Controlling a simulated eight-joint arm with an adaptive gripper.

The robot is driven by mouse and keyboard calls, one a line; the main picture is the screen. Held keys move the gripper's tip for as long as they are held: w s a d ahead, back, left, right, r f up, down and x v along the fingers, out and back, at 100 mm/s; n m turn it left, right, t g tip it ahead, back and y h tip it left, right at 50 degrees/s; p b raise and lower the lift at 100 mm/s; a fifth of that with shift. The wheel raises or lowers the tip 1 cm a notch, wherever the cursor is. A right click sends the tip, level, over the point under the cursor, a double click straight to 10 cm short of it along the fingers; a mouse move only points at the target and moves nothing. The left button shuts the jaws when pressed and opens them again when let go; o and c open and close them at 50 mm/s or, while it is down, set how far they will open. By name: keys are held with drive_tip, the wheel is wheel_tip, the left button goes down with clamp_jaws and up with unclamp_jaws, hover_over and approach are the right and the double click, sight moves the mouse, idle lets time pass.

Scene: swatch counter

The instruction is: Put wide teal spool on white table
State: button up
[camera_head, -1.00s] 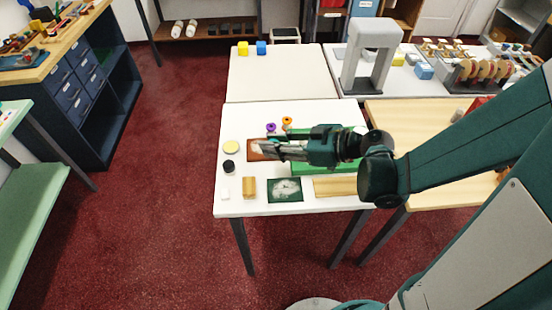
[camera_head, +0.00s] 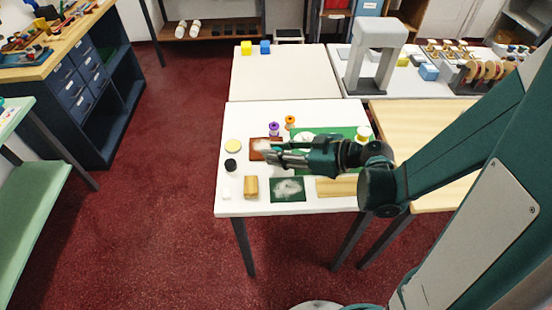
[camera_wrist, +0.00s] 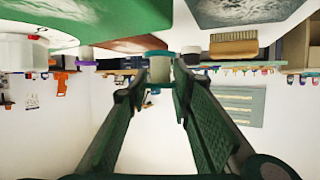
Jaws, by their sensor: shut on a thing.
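The wide teal spool (camera_wrist: 158,72), with teal rims and a pale middle, is between my fingertips in the wrist view. My gripper (camera_wrist: 157,84) is shut on it. In the head view my gripper (camera_head: 268,154) is over the left half of the front white table (camera_head: 228,197), by a reddish-brown swatch; the spool is hard to make out there. A second white-topped table (camera_head: 285,75) stands behind, mostly bare. I cannot tell whether the spool touches anything below.

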drive_tip(key=shift+f+b, duration=0.55)
drive_tip(key=shift+f, duration=1.05)
drive_tip(key=shift+f, duration=0.2)
drive_tip(key=o, duration=0.8)
drive_tip(key=shift+r, duration=0.25)
drive_tip(key=shift+p+v, duration=1.3)
drive_tip(key=shift+v, duration=4.7)
drive_tip(key=shift+f, duration=0.1)
drive_tip(key=shift+m, duration=0.4)
